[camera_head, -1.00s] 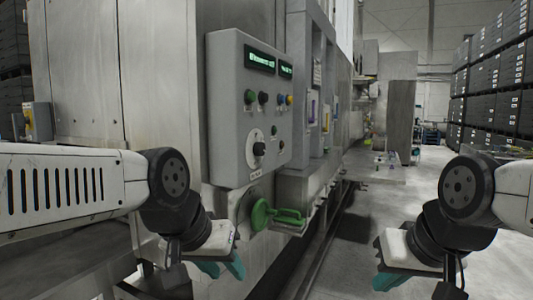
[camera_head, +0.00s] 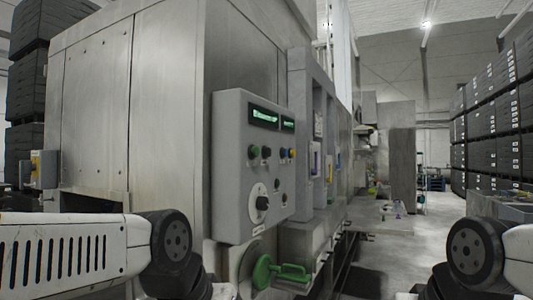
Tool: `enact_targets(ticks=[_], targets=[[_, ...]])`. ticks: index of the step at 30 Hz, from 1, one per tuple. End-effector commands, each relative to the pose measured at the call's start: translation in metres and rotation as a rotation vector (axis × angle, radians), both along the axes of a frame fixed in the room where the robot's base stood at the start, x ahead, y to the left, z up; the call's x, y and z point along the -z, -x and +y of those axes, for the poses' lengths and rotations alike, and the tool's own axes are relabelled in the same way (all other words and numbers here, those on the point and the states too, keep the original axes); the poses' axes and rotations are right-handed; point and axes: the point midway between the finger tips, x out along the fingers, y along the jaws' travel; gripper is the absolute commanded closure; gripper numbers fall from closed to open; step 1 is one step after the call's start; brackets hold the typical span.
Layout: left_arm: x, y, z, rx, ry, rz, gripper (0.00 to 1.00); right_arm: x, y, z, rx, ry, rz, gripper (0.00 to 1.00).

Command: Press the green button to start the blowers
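The green button (camera_head: 254,152) is at the left end of a row of small buttons on the grey control panel (camera_head: 230,185). The panel is on the side of the large steel machine. Two green displays (camera_head: 265,116) are above the buttons, and a rotary knob (camera_head: 262,202) is below them. My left arm reaches in from the left, below and left of the panel, apart from it. My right arm is at the lower right, far from the panel. Both grippers are below the bottom edge of the picture, so their fingers are hidden.
A green handle (camera_head: 268,272) sticks out below the panel. Stacked dark crates (camera_head: 480,140) line the right side, and more crates (camera_head: 24,100) stand at the far left. A small yellow and grey box (camera_head: 42,168) is on the machine's left. The floor aisle at right looks clear.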

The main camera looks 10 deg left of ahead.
Motion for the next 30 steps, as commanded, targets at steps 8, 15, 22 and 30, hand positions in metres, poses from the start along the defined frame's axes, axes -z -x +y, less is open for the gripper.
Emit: enact_targets(ticks=[8, 15, 22, 30], targets=[[0.0000, 0.0000, 0.0000, 0.000, 0.000, 0.000, 1.00, 0.0000, 0.0000, 0.0000, 0.000, 0.000, 0.000, 1.00], [0.0000, 0.0000, 0.0000, 0.000, 0.000, 0.000, 1.00, 0.0000, 0.0000, 0.0000, 0.000, 0.000, 0.000, 1.00], [0.0000, 0.0000, 0.0000, 0.000, 0.000, 0.000, 1.00, 0.0000, 0.0000, 0.0000, 0.000, 0.000, 0.000, 1.00], [0.0000, 0.0000, 0.0000, 0.000, 0.000, 0.000, 1.00, 0.0000, 0.0000, 0.0000, 0.000, 0.000, 0.000, 1.00]])
